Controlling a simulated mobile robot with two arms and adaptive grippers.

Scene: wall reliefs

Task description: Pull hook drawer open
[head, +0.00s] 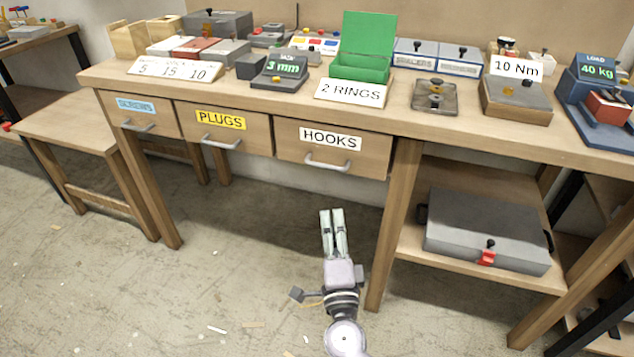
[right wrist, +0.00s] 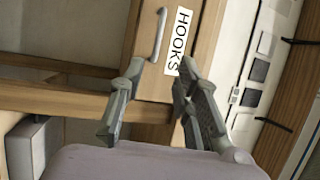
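The hook drawer (head: 350,150) is the right one of three drawers under the workbench top. It has a wooden front, a white HOOKS label (head: 330,138) and a grey bar handle (head: 328,164). It looks shut, its front in line with the other drawers. My right gripper (head: 332,211) is below the handle in the head view, pointing toward the bench, apart from it. In the right wrist view my right gripper (right wrist: 159,68) has its fingers spread with nothing between them. The handle (right wrist: 159,34) and label (right wrist: 179,42) show beyond the fingertips. My left gripper is not in view.
The PLUGS drawer (head: 225,130) and the left drawer (head: 140,118) look shut. A bench leg (head: 395,220) stands right of my right gripper. A grey case (head: 487,231) lies on the lower shelf. The bench top (head: 425,124) holds many items. The floor beneath the drawers is mostly clear.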

